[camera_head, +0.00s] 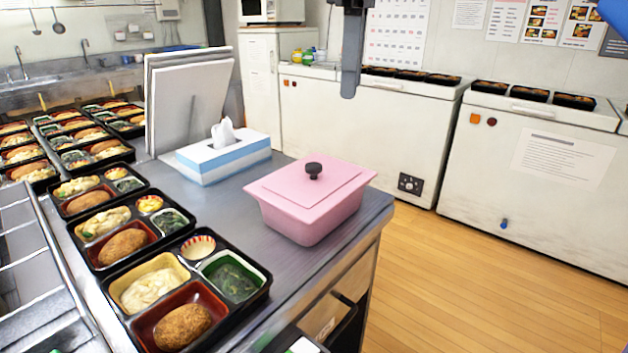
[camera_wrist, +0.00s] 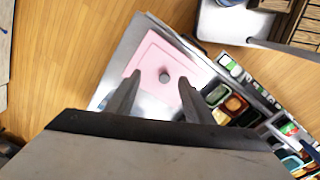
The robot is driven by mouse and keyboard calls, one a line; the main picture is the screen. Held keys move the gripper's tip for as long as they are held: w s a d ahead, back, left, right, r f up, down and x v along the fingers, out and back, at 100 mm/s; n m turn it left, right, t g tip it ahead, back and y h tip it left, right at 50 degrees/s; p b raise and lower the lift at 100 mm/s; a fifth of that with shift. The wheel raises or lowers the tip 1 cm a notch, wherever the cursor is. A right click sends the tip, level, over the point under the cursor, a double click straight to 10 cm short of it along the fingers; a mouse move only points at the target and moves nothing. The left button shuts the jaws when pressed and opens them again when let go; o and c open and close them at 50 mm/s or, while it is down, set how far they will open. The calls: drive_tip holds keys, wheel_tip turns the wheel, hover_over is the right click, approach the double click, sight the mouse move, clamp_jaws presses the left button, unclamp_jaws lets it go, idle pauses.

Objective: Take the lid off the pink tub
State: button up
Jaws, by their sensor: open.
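The pink tub (camera_head: 311,223) stands near the right end of the metal counter. Its pink lid (camera_head: 285,186) is on it, with a dark round knob (camera_head: 314,169) in the middle. In the wrist view the lid (camera_wrist: 152,58) lies ahead of my gripper (camera_wrist: 153,88), seen from above. The knob (camera_wrist: 164,76) appears between the two fingers, beyond their tips. My gripper is open and empty, apart from the lid. In the head view only a dark piece of my arm shows at the top, above and behind the tub; the fingertips cannot be made out there.
A blue and white tissue box (camera_head: 224,159) stands on the counter behind and left of the tub. Several filled bento trays (camera_head: 270,279) line the counter's left side. White freezers (camera_head: 372,125) stand across the wooden floor (camera_head: 460,285). Bare counter lies around the tub.

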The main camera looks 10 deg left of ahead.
sight(313, 165)
drive_tip(key=s+a+r+n, duration=0.1)
drive_tip(key=a+r+n, duration=0.1)
drive_tip(key=a, duration=0.4)
wheel_tip(313, 165, down, 17)
idle(0.6)
drive_tip(key=shift+a, duration=0.1)
clamp_jaws()
